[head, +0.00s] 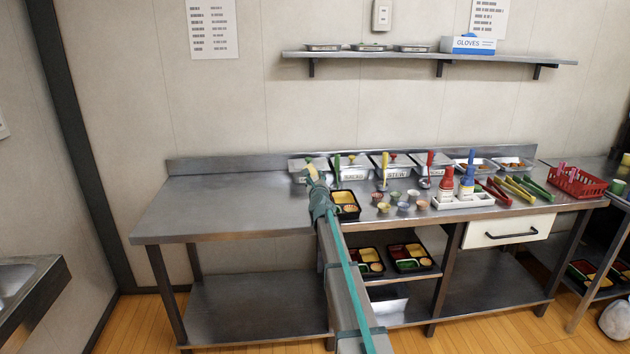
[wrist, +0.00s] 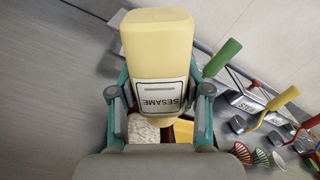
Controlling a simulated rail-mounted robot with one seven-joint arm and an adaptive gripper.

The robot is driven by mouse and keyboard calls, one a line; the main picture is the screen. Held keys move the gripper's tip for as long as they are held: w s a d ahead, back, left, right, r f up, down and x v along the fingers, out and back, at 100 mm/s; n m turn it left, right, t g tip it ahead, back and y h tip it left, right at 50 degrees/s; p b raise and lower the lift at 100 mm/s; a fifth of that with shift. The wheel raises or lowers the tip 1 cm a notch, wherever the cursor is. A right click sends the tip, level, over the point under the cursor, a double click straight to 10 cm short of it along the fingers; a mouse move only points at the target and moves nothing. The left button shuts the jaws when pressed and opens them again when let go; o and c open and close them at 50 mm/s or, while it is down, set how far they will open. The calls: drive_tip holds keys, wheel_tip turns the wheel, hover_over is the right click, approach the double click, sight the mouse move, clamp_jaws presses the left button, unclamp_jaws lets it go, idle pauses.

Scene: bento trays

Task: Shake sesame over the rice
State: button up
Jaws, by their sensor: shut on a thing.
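My gripper (wrist: 160,98) is shut on the sesame shaker (wrist: 158,45), a cream bottle whose SESAME label reads upside down in the wrist view. In the head view my gripper (head: 321,199) is at the left edge of a black bento tray (head: 350,218), and the shaker (head: 312,171) shows as a pale yellow piece leaning above it. White rice (wrist: 143,130) shows in the wrist view just past the shaker's lower end, beside a yellow-orange compartment. The shaker's lower end is partly hidden by my gripper, and I cannot see any falling sesame.
Small cups (head: 403,207), a white bottle caddy (head: 463,201), coloured tongs (head: 517,189) and a red basket (head: 576,183) lie to the right. The counter's left half (head: 225,205) is clear.

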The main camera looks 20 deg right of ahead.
sight(316, 173)
drive_tip(key=shift+r, duration=0.2)
wheel_tip(316, 173, up, 3)
drive_tip(key=p, duration=0.3)
drive_tip(key=shift+r+p, duration=0.15)
drive_tip(key=shift+p, duration=0.2)
wheel_tip(316, 173, down, 4)
drive_tip(key=b, duration=0.3)
drive_tip(key=shift+r+b, duration=0.2)
drive_tip(key=shift+b, duration=0.1)
drive_tip(key=shift+r, duration=0.1)
wheel_tip(316, 173, up, 4)
drive_tip(key=p, duration=0.3)
drive_tip(key=shift+f+p, duration=0.25)
drive_tip(key=shift+p, duration=0.05)
wheel_tip(316, 173, down, 4)
drive_tip(key=b, duration=0.3)
drive_tip(key=shift+r+b, duration=0.2)
drive_tip(key=shift+b, duration=0.1)
drive_tip(key=shift+r, duration=0.1)
